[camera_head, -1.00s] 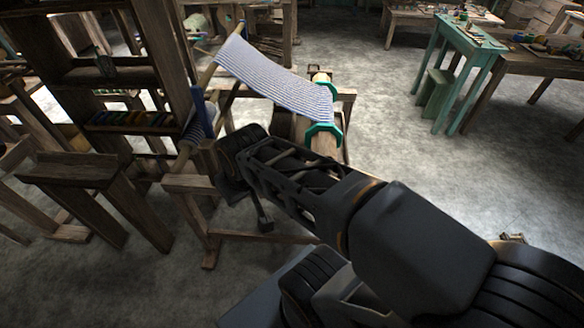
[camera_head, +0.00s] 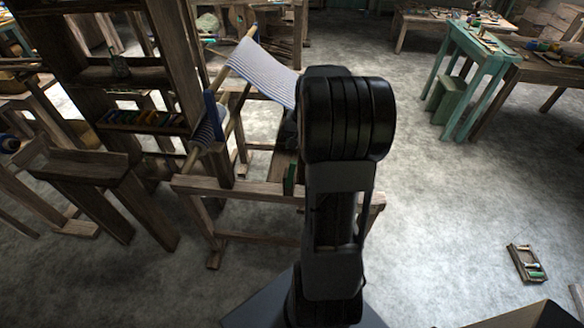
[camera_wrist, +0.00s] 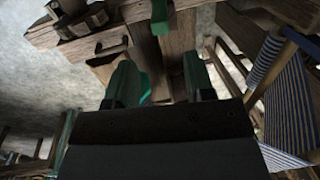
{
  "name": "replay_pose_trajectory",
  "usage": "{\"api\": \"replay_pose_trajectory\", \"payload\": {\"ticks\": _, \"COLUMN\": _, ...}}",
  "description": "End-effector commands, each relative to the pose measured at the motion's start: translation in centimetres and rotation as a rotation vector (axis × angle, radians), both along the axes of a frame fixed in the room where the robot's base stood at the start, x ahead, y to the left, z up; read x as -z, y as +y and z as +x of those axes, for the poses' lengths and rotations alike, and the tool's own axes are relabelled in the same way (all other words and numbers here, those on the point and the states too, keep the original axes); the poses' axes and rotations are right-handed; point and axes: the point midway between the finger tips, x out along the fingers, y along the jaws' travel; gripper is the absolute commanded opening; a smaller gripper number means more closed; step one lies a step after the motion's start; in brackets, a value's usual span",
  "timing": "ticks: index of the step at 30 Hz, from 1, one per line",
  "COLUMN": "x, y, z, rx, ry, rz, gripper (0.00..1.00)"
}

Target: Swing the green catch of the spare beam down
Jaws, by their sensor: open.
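In the wrist view my gripper (camera_wrist: 160,72) has its two green fingers apart, with nothing held between them. Beyond the fingertips, at the top centre, a green upright piece (camera_wrist: 160,14) stands at a wooden part of the loom; it looks like the green catch. Wooden beam parts (camera_wrist: 150,60) show behind and between the fingers. A bit of teal rim shows beside the left finger. In the head view my arm hides the gripper and most of the spare beam area. A dark green piece (camera_head: 289,178) shows left of my arm; I cannot tell whether it is the catch or a finger.
The loom frame (camera_head: 240,190) stands close around my arm. Striped cloth (camera_head: 262,72) slopes behind it, and it also shows at right in the wrist view (camera_wrist: 288,115). A small tray (camera_head: 526,263) lies on the floor at right. Floor right of my arm is mostly clear.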

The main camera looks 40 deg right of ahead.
Motion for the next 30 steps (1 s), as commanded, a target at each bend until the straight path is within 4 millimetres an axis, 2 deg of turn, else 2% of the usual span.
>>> {"api": "replay_pose_trajectory", "payload": {"ticks": 9, "x": 6.2, "y": 0.9, "z": 0.6, "rx": -0.002, "ry": 0.005, "rz": 0.003, "gripper": 0.49}}
{"api": "replay_pose_trajectory", "payload": {"ticks": 15, "x": 9.1, "y": 1.2, "z": 0.9, "rx": -0.005, "ry": 0.003, "rz": 0.002, "gripper": 0.49}}
{"api": "replay_pose_trajectory", "payload": {"ticks": 21, "x": 10.7, "y": 1.3, "z": 1.1, "rx": -0.003, "ry": 0.002, "rz": 0.000, "gripper": 0.49}}
{"api": "replay_pose_trajectory", "payload": {"ticks": 30, "x": 11.1, "y": 1.4, "z": 1.2, "rx": -0.003, "ry": 0.001, "rz": 0.000, "gripper": 0.49}}
